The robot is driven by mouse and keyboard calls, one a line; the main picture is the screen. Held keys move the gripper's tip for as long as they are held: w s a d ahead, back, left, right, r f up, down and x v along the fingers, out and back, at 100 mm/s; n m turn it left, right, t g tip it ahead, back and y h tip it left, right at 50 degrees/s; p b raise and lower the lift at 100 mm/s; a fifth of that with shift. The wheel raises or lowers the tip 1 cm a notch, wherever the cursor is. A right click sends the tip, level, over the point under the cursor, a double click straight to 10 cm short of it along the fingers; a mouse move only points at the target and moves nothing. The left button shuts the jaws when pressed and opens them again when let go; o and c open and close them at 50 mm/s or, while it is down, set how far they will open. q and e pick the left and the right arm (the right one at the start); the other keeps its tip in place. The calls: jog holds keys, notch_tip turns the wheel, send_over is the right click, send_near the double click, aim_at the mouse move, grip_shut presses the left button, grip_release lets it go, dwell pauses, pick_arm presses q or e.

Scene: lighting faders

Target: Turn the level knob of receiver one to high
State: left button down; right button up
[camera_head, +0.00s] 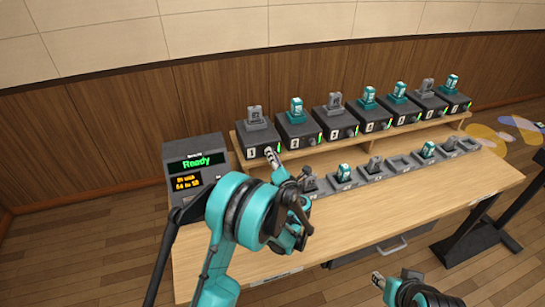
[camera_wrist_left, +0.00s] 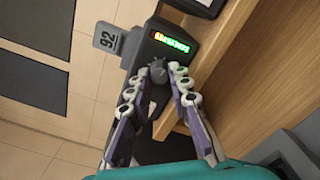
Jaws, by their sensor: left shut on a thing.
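Receiver one (camera_head: 257,136) is the dark box marked 1 at the left end of the shelf, with a grey pack standing on its top. My left gripper (camera_head: 270,153) is at its front right side. In the left wrist view, my left gripper (camera_wrist_left: 165,72) is shut on the small dark level knob (camera_wrist_left: 158,74), one finger on each side. A level bar (camera_wrist_left: 171,41) beside the knob is lit, mostly green with red at one end. My right gripper (camera_head: 379,278) is at the bottom of the head view, away from the receivers; its jaw opening is unclear.
Several more receivers (camera_head: 338,124) stand to the right along the wooden shelf. Below it is a row of charging slots (camera_head: 400,164) with grey and teal packs, some slots empty. A display box (camera_head: 196,165) reading Ready stands at left. The table front (camera_head: 440,190) is clear.

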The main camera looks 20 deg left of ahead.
pick_arm(q)
jog(key=m, duration=0.5)
jog(key=shift+m, duration=0.3)
dwell(0.4)
jog(key=c, duration=1.4)
grip_release()
jog(key=shift+s, duration=0.1)
jog(key=v, duration=0.8)
